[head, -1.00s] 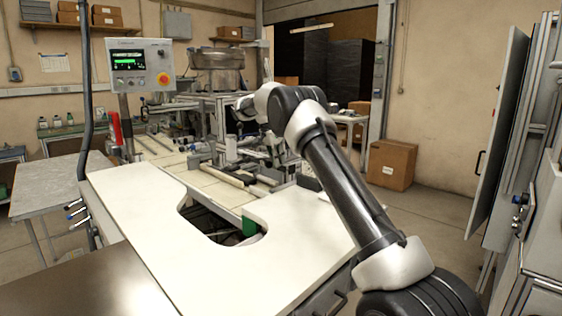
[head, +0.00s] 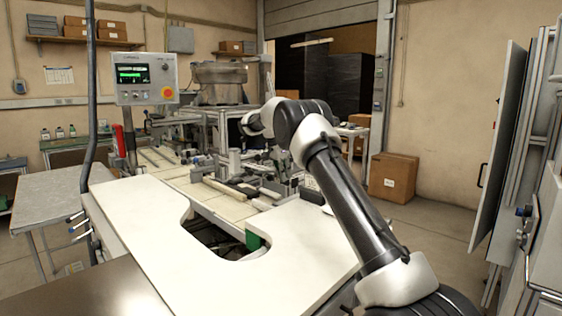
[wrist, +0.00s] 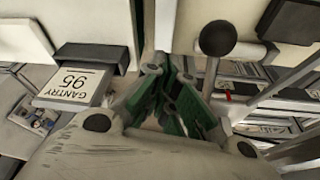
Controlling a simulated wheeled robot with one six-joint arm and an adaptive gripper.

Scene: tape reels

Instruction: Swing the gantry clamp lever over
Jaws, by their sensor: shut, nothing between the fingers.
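In the wrist view, a lever with a dark ball knob (wrist: 216,38) stands just right of my gripper, its pale shaft running down beside the fingers. My gripper (wrist: 168,76) has green finger pads and is shut and empty. The knob appears beside the fingers, not between them; I cannot tell whether they touch the lever. A label reading "GANTRY 95" (wrist: 72,83), upside down in the picture, sits on a block to the left. In the head view, my gripper and the lever cannot be made out behind my arm and among the machine parts.
A white worktop with a cut-out (head: 150,220) lies in front of the machine. A control panel (head: 147,80) stands at the left, and a cardboard box (head: 393,177) is on the floor at the right. Rails and frame parts (wrist: 265,85) crowd the gripper's right side.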

